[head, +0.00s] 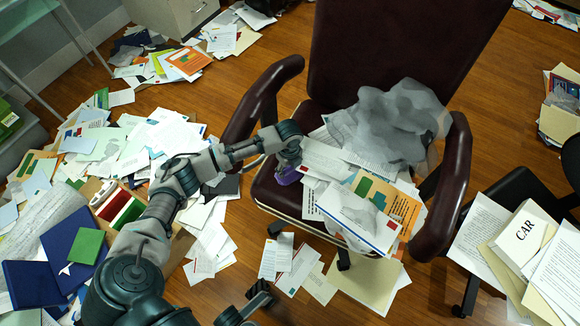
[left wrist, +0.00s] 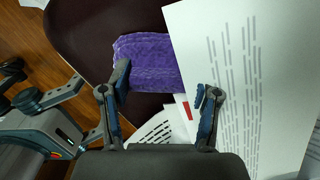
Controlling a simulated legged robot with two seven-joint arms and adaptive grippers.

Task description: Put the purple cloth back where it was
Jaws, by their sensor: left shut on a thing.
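The purple cloth (head: 287,177) is at the left part of the dark red chair's seat (head: 270,197), beside loose papers. In the left wrist view the ribbed purple cloth (left wrist: 148,62) lies at the fingers, with the left finger overlapping its edge. The head view hides most of the cloth under the gripper. My right gripper (head: 243,306) shows partly at the bottom of the head view, low over the floor; its jaw state is unclear.
Papers and an orange folder (head: 391,204) cover the seat, with a grey translucent bag (head: 392,122) behind. The left armrest (head: 262,100) stands close to my left arm. Papers litter the floor at left. A box marked CAR (head: 523,235) sits at right.

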